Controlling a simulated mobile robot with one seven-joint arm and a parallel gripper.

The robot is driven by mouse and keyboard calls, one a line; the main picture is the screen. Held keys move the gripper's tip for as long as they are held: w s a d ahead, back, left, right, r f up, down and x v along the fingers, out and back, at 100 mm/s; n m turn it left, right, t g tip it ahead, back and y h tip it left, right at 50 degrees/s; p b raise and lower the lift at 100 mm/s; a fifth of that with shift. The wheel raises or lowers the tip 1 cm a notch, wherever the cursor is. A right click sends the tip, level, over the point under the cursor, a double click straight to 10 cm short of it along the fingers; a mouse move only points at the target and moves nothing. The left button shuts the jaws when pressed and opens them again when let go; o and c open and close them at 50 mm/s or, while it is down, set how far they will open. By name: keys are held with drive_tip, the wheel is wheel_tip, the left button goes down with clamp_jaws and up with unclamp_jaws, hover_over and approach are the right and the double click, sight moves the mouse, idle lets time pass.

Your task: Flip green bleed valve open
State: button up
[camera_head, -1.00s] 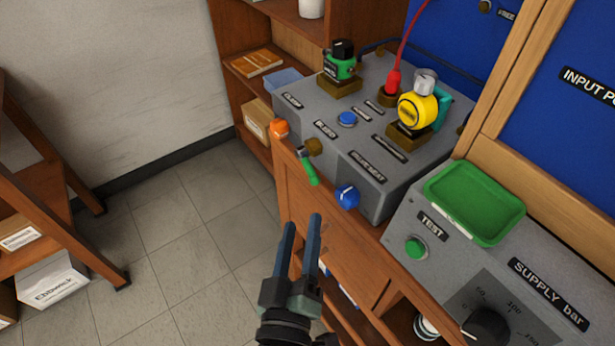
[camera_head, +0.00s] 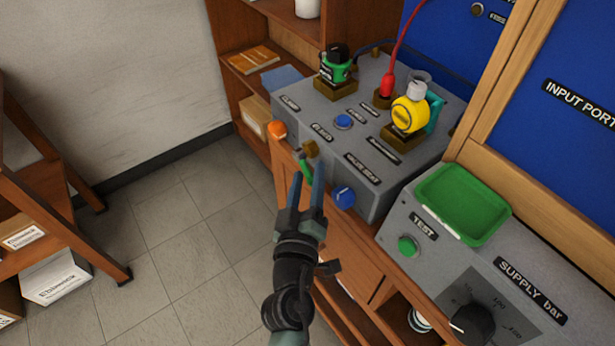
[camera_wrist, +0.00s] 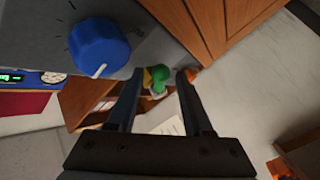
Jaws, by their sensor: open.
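The green bleed valve handle (camera_head: 306,170) sticks out from a brass fitting (camera_head: 310,149) on the front of the grey test unit (camera_head: 372,190), below the BLEED label. My gripper (camera_head: 308,182) is open, its two fingers reaching up toward the handle from the front. In the head view the fingertips partly cover the handle's lower end. In the wrist view the green handle (camera_wrist: 158,80) shows between the fingertips of my gripper (camera_wrist: 160,76), with the brass part beside it. I cannot tell whether either finger touches it.
A blue knob (camera_head: 343,197) is close to the right of my fingers and large in the wrist view (camera_wrist: 98,46). An orange knob (camera_head: 277,129) is to the left. A green tray (camera_head: 425,201) lies on the supply unit at right. Open floor is at left.

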drive_tip(key=shift+c, duration=0.2)
clamp_jaws()
drive_tip(key=shift+r+p, duration=0.3)
drive_tip(key=shift+p, duration=0.55)
drive_tip(key=shift+s+n+g+p, duration=0.1)
drive_tip(key=shift+n+g+p, duration=0.2)
drive_tip(key=shift+p, duration=0.5)
drive_tip(key=shift+f, duration=0.15)
drive_tip(key=shift+o, duration=0.2)
unclamp_jaws()
